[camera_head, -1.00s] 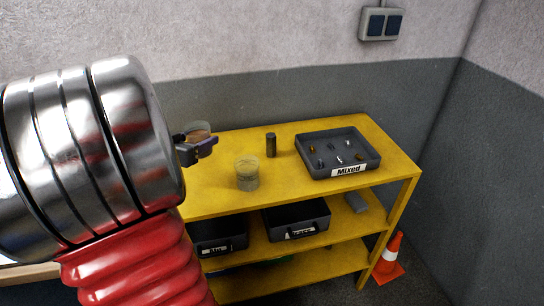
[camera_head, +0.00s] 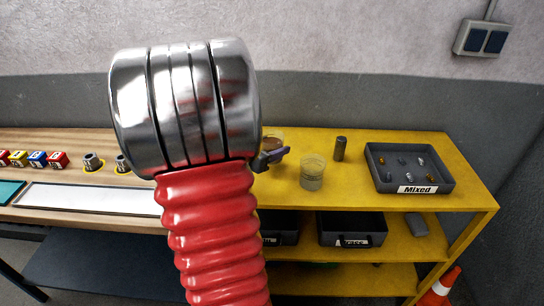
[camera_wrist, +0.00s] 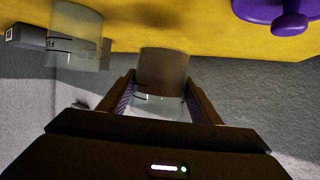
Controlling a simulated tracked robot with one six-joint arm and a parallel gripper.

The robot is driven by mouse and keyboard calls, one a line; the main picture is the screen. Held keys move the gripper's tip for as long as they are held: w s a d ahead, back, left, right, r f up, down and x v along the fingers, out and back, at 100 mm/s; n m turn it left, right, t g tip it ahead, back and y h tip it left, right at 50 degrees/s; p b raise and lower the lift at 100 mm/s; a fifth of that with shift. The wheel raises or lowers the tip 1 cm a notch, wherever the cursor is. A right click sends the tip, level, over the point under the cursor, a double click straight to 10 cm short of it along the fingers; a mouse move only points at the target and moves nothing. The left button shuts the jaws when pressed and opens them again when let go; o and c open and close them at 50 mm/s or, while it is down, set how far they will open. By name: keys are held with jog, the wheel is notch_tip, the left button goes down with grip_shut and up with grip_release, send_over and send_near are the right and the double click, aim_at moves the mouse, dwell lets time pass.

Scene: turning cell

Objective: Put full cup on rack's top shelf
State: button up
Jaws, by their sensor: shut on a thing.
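My gripper (camera_head: 268,160) is shut on a clear cup with brown contents (camera_head: 274,142), at the left back of the yellow rack's top shelf (camera_head: 300,205). In the wrist view the same cup (camera_wrist: 163,72) sits between both fingers. I cannot tell if its base touches the shelf. A second clear cup (camera_head: 313,172), with pale grey contents low inside, stands on the top shelf to the right; it also shows in the wrist view (camera_wrist: 75,38). My arm hides the rack's left end in the head view.
The top shelf also holds a dark cylinder (camera_head: 340,148) and a grey "Mixed" tray (camera_head: 410,168) of small parts. A purple knobbed thing (camera_wrist: 280,14) shows in the wrist view. Bins (camera_head: 352,228) are below. A wooden bench (camera_head: 60,145) adjoins left; an orange cone (camera_head: 440,288) stands right.

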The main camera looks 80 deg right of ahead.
jog(key=shift+f, duration=2.05)
jog(key=o, duration=1.1)
jog(key=shift+f, duration=0.1)
jog(key=shift+c, duration=0.2)
jog(key=v, duration=1.2)
